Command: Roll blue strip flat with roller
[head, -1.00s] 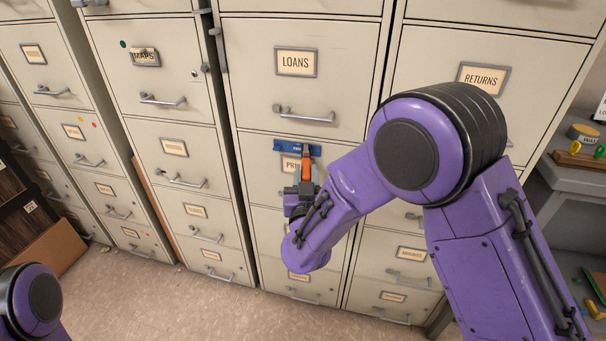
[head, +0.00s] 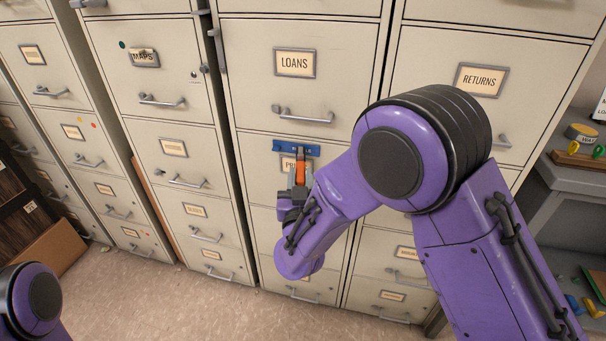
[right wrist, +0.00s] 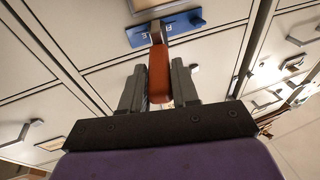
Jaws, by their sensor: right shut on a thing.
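The blue strip (head: 283,144) lies across the drawer front just above a label frame. In the right wrist view the strip (right wrist: 184,26) has pale lettering and a darker spot or bump near its right end. My right gripper (head: 299,184) is shut on the orange handle of the roller (head: 299,170). The handle (right wrist: 159,80) sits between both fingers in the right wrist view. The roller's grey head overlaps the strip's middle there and meets its lower edge in the head view. I cannot tell whether it touches. My left gripper is out of view.
The LOANS drawer (head: 260,87) with its protruding handle (head: 302,115) is just above the strip. More cabinets stand on both sides. A grey table (head: 573,170) with small items is at the right. The floor (head: 160,300) in front is clear.

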